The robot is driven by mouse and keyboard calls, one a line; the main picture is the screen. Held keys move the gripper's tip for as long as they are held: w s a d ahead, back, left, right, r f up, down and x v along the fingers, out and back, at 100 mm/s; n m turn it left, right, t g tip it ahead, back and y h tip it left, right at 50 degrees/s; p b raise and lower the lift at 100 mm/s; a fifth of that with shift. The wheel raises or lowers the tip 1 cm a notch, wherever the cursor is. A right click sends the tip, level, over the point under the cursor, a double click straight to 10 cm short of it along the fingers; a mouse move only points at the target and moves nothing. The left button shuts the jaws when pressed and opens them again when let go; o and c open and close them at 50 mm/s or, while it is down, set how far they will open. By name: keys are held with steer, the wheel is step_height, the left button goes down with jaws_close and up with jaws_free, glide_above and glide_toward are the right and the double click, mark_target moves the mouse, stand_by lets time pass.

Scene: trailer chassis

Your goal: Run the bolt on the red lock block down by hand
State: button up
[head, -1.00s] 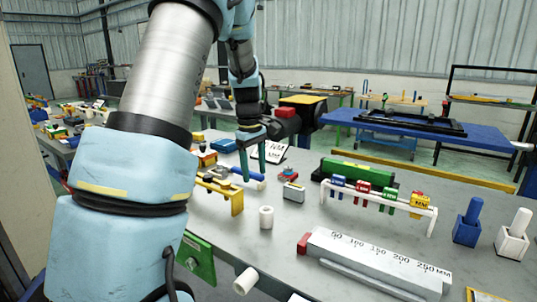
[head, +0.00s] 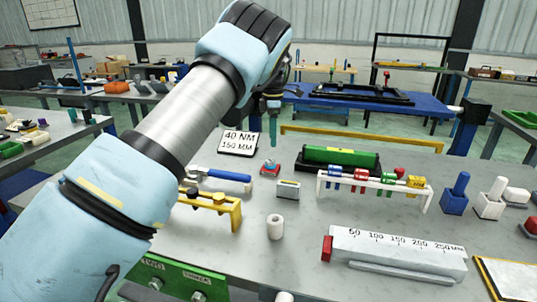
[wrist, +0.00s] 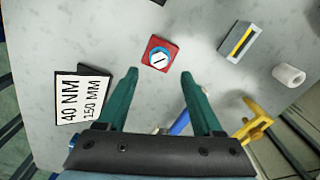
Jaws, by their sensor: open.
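The red lock block (wrist: 168,46) lies flat on the grey bench, and it shows small in the head view (head: 271,171). Its bolt (wrist: 159,59) stands in the middle, with a white top carrying a dark line and a blue ring around it. How deep the bolt sits cannot be told. My gripper (wrist: 159,75) has its two green fingers wide apart with nothing between them. In the head view my gripper (head: 273,132) points down, above and apart from the block. In the wrist view the block lies just beyond the fingertips, roughly centred between them.
A sign reading 40 NM, 150 MM (head: 238,142) stands behind left. A small grey block with a yellow strip (head: 288,189) and a white cylinder (head: 275,227) stand nearby. A blue-handled tool (head: 229,174) rests by a yellow stand (head: 222,208). A white rack (head: 372,185) stands right.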

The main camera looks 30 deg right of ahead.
mark_target(272, 160)
step_height(272, 160, down, 8)
steer(key=shift+f+p, duration=0.15)
steer(key=shift+p, duration=1.1)
jaws_close()
